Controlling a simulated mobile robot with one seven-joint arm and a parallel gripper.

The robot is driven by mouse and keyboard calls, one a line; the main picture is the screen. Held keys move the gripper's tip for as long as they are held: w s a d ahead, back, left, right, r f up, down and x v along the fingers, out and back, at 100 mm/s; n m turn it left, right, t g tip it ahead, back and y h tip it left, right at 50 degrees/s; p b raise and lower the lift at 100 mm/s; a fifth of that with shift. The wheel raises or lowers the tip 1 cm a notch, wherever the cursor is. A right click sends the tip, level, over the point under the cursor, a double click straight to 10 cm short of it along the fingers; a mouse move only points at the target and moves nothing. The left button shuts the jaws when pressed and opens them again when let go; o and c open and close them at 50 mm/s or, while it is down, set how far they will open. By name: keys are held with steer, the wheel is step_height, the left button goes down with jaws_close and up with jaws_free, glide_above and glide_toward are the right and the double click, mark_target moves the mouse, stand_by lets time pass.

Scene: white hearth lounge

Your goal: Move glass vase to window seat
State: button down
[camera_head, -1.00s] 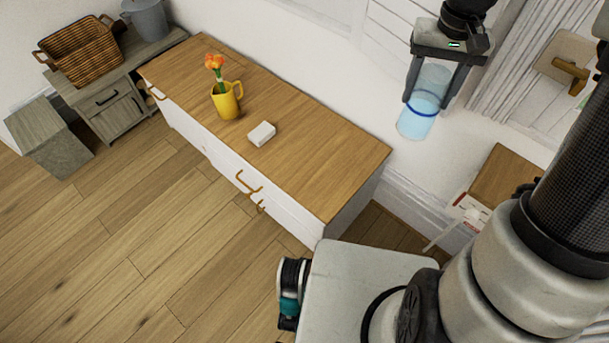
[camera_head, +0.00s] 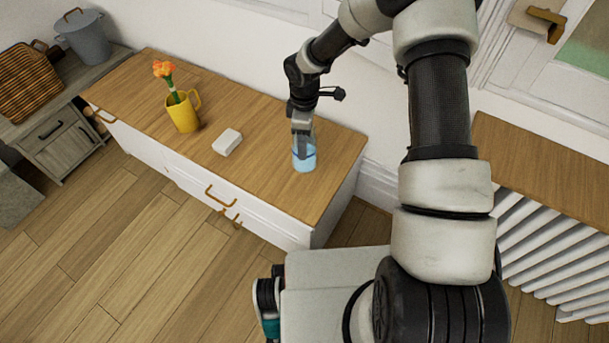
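The glass vase (camera_head: 304,160) is clear, with pale blue in its lower part. It is upright over the right part of the wooden top of a long white cabinet (camera_head: 255,178); I cannot tell whether its base touches the wood. My gripper (camera_head: 302,128) points down from above, with its fingers at the vase's upper part, seen nearly edge-on. It appears shut on the vase, and the fingers partly hide it. I cannot tell for sure which surface is the window seat.
A yellow mug (camera_head: 183,112) with an orange flower and a small white block (camera_head: 227,142) stand left of the vase. A wooden shelf (camera_head: 545,165) sits above a white radiator (camera_head: 550,245) at right. A grey cabinet (camera_head: 62,140) holds a basket and a grey pot.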

step_height(320, 180, down, 9)
steer(key=shift+f+b, duration=0.15)
steer(key=shift+b, duration=1)
steer(key=shift+f, duration=0.1)
steer(key=c, duration=0.7)
jaws_free()
